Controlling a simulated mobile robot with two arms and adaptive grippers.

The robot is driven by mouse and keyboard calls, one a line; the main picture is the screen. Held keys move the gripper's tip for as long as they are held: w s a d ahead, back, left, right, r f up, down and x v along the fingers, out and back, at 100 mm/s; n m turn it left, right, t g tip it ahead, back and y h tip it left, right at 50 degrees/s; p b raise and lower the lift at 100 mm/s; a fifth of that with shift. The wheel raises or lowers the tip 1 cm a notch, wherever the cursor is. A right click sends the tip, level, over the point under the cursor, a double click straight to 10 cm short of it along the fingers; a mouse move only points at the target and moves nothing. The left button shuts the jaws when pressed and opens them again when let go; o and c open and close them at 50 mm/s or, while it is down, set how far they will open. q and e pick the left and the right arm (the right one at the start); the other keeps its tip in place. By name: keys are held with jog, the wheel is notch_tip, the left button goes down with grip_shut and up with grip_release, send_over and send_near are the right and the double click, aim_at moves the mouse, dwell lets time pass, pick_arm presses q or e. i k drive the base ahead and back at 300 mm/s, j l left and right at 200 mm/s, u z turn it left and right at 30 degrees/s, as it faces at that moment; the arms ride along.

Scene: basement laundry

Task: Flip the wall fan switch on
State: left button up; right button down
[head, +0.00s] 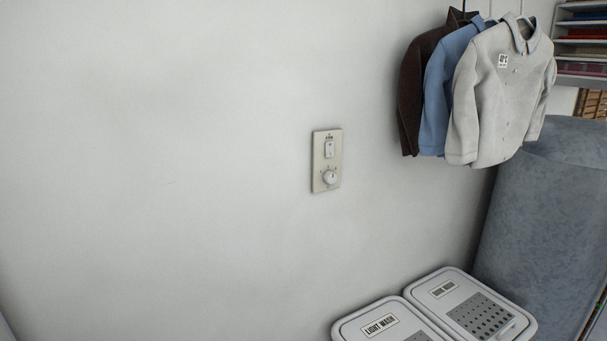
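The wall fan switch (329,149) is a small white rocker on the upper part of a beige wall plate (319,168). A round white knob (329,177) sits below it on the same plate. Small dark lettering above the switch is too small to read. Which way the switch is set is too small to tell. The plate is on the white wall, right of the middle of the head view, with nothing in front of it. Neither of my grippers shows in the head view.
Brown (411,95), blue (437,100) and light grey (499,95) shirts hang right of the plate. Two lidded bins, one labelled LIGHT WASH (380,325), stand below by the wall. A large blue-grey upholstered thing (545,220) is at right. The wall left of the plate is bare.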

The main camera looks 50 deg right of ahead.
aim_at(329, 146)
jog(key=z, duration=1.7)
jog(key=i, duration=0.05)
